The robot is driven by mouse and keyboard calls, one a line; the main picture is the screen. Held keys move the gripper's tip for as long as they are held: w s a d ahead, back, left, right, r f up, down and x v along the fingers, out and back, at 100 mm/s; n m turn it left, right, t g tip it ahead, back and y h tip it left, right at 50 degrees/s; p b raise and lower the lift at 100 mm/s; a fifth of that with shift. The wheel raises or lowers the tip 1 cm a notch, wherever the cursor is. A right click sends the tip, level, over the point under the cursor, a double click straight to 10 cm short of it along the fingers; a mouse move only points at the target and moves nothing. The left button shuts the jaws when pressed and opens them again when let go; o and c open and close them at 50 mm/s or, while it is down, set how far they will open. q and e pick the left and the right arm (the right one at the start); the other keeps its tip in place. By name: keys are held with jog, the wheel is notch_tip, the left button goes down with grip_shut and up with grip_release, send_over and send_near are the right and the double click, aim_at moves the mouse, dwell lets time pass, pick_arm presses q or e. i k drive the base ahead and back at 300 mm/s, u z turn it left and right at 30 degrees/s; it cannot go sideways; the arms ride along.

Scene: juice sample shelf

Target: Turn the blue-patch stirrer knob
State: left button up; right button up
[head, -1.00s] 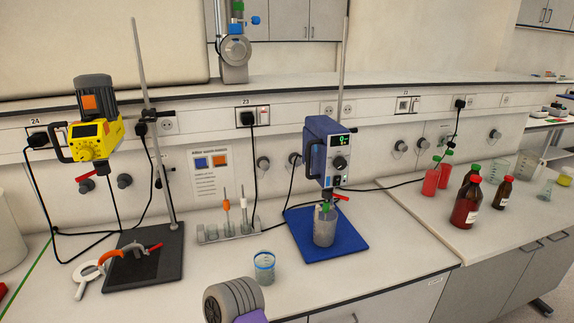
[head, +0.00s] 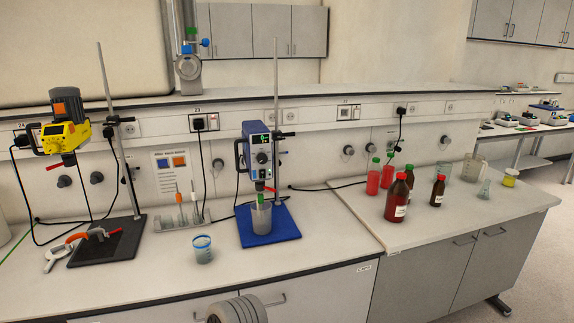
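The blue stirrer (head: 256,150) hangs on a thin metal stand at the middle of the bench. Its front panel has a green-lit display and a small dark knob (head: 262,158). Its stand rises from a blue base plate (head: 285,226). A grey beaker (head: 261,217) with a green item above it is under the stirrer. A second stirrer, yellow with an orange patch (head: 64,135), is on the left over a black base. Neither gripper can be made out; only a grey ribbed part, likely of my arm, shows at the bottom edge, well below the blue stirrer.
A blue-rimmed beaker (head: 202,249) stands near the front, left of the blue plate. A rack (head: 181,215) with upright tools is behind it. The bench front right of the blue plate is clear.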

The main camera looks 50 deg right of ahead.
aim_at(262, 159)
jog(key=z, duration=1.05)
jog(key=i, duration=0.1)
jog(key=z, duration=0.25)
